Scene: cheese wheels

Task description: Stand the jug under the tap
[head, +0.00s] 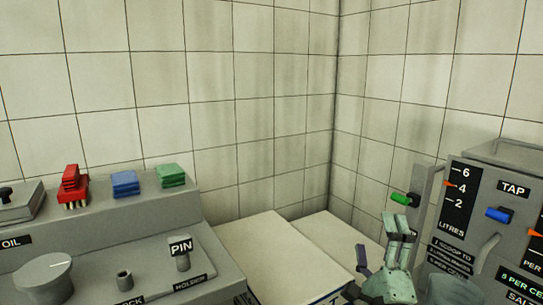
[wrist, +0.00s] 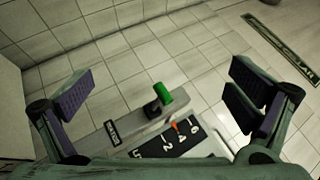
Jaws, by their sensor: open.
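No jug can be made out in either view. The tap unit is a grey machine (head: 437,218) at the right of the head view, with a TAP label, a blue knob (head: 499,214) and a grey spout (head: 488,247) below it. The space under the spout is cut off by the frame edge. My gripper (head: 380,238) is just left of the machine, open and empty. In the wrist view its purple-padded fingers (wrist: 162,78) are wide apart, with a green knob (wrist: 164,92) of the machine seen between them, not gripped.
The green knob (head: 401,199) sticks out from the machine's left side. A litres scale (wrist: 174,137) has an orange pointer near 4. A grey console (head: 215,262) with red, blue and green blocks stands left.

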